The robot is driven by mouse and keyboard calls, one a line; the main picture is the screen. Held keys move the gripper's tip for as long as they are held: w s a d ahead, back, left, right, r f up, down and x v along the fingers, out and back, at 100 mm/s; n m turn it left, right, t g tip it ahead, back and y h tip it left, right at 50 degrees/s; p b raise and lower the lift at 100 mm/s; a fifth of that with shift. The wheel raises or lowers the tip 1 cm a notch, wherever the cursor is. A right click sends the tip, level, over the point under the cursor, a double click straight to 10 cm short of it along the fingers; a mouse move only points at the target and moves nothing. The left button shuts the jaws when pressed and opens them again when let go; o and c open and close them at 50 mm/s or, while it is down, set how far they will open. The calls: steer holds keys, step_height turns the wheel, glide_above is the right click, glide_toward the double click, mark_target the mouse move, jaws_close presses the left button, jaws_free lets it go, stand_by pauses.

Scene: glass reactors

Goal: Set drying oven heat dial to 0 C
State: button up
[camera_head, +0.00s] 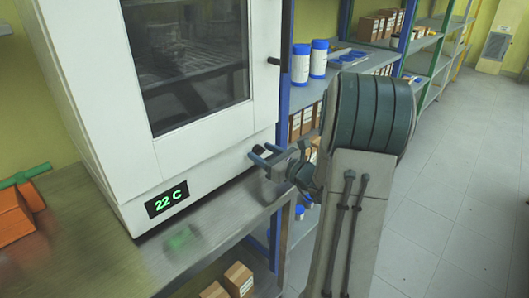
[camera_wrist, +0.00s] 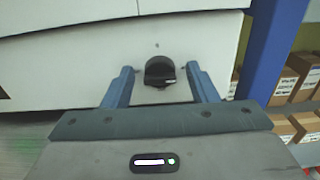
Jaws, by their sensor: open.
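The drying oven (camera_head: 160,160) is a white cabinet with a dark glass door, standing on a metal bench. Its display (camera_head: 167,199) reads 22 C in green. In the wrist view the black heat dial (camera_wrist: 160,72) sits on the white front panel, with a small dark mark above it. My gripper (camera_wrist: 162,80) is open, with its two blue fingers on either side of the dial. I cannot tell whether they touch it.
The metal bench (camera_head: 85,240) runs under the oven. An orange block with a green handle (camera_head: 22,205) lies at its left. A blue shelf post (camera_wrist: 273,45) stands right of the oven, with boxes (camera_wrist: 290,85) behind. The floor (camera_head: 450,200) at right is clear.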

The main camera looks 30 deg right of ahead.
steer(key=shift+w, duration=0.1)
steer(key=c, duration=1)
steer(key=shift+o, duration=0.2)
steer(key=shift+f+n+b, duration=0.15)
steer(key=shift+n+b, duration=0.15)
steer(key=shift+b, duration=0.3)
